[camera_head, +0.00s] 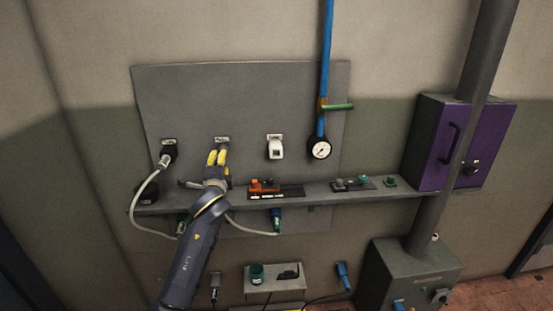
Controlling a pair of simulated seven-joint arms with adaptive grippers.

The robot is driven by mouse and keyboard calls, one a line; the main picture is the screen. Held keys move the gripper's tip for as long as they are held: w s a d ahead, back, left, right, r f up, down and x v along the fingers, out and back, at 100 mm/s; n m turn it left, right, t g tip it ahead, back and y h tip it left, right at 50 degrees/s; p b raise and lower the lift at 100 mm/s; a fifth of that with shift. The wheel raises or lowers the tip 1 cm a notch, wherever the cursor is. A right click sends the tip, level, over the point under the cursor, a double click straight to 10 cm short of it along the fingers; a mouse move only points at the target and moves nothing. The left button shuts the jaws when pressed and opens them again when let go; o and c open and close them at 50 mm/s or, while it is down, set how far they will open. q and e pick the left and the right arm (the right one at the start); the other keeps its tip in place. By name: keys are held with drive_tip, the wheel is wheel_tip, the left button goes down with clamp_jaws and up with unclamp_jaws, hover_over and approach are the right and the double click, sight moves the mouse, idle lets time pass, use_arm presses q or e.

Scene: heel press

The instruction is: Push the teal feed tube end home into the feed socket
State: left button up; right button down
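A teal tube end (277,217) sits just below the shelf, right of the arm. A pale hose (252,231) curves from its lower end leftward behind my arm. Which fitting is the feed socket I cannot tell; the labels are too small to read. My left gripper (216,158) is at the wall panel, its yellow fingertips close together just below a small labelled fitting (222,140). The fingers and wrist hide what is between or behind them, so I cannot tell whether they hold anything. My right gripper is not in view.
A black connector (168,154) with a pale hose and a white plug (275,148) flank the gripper on the panel (240,88). A shelf (320,196) with switches runs below. A gauge (319,148), purple cabinet (432,145) and grey pipe (488,45) stand right.

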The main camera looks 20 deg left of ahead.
use_arm(q)
drive_tip(key=v, duration=0.8)
drive_tip(key=w+d+f+n+g+h, duration=0.1)
drive_tip(key=d+f+g+h, duration=0.1)
drive_tip(key=f, duration=1.3)
drive_tip(key=d+f+g+h, duration=0.1)
drive_tip(key=d+f+g, duration=0.1)
drive_tip(key=f, duration=1.4)
drive_tip(key=s+d+f+n+g+h, duration=0.15)
drive_tip(key=s+f, duration=0.35)
drive_tip(key=f, duration=0.7)
drive_tip(key=s+d+f+n+g+h, duration=0.15)
drive_tip(key=s+f, duration=0.35)
drive_tip(key=f, duration=0.7)
drive_tip(key=s+d+f+n+g, duration=0.3)
drive_tip(key=s+f+g, duration=0.2)
drive_tip(key=s+f, duration=1.75)
drive_tip(key=s+f+n+g, duration=0.1)
drive_tip(key=s+f, duration=0.2)
drive_tip(key=s, duration=1.1)
drive_tip(key=s+d+f+n+g, duration=0.1)
drive_tip(key=s+f+g, duration=0.1)
drive_tip(key=s, duration=1.3)
drive_tip(key=shift+d+f+n+h, duration=0.25)
drive_tip(key=shift+f+n+h, duration=0.15)
drive_tip(key=shift+f, duration=0.45)
